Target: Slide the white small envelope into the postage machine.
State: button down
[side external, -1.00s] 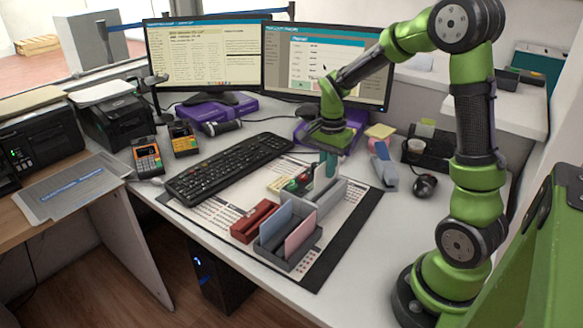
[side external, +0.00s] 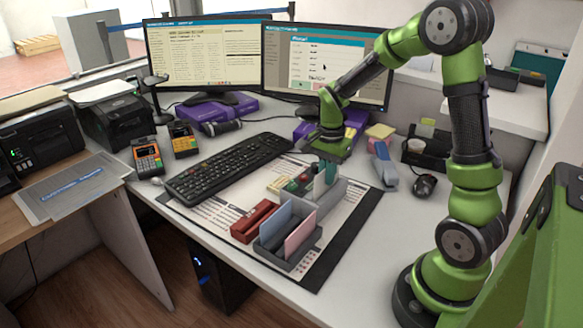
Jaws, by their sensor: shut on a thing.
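My gripper (side external: 326,158) points down over the back part of the grey letter rack (side external: 334,202) on the desk. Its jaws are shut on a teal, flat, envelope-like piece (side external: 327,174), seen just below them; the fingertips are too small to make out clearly. A white small envelope (side external: 319,187) stands upright in the rack beside the teal piece, partly covered. A black machine with a green display (side external: 40,142) stands at the far left, and a black machine (side external: 112,118) with a pale top stands near it. I cannot tell which is the postage machine.
A blue envelope (side external: 273,222) and a pink envelope (side external: 300,234) stand in the front grey holder. A red holder (side external: 254,221) is beside them. A keyboard (side external: 228,167), two card terminals, a stapler-like item (side external: 384,172) and a mouse (side external: 425,186) surround the mat.

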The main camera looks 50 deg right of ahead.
jog(key=shift+f, duration=0.95)
jog(key=c, duration=1.2)
grip_release()
notch_tip(320, 180, up, 17)
jog(key=shift+f, duration=0.1)
jog(key=s+a+n+t, duration=0.2)
jog(key=s+a+n, duration=0.1)
jog(key=a+n, duration=0.1)
jog(key=s+a+r+n+t+y, duration=0.1)
jog(key=s+a+n+t, duration=0.1)
jog(key=s+a+n, duration=0.2)
jog(key=s+a+n+t+y, duration=0.1)
jog(key=s+a+n+t, duration=0.2)
jog(key=a+n, duration=0.3)
jog(key=shift+s+a+r, duration=0.15)
jog(key=shift+a, duration=0.9)
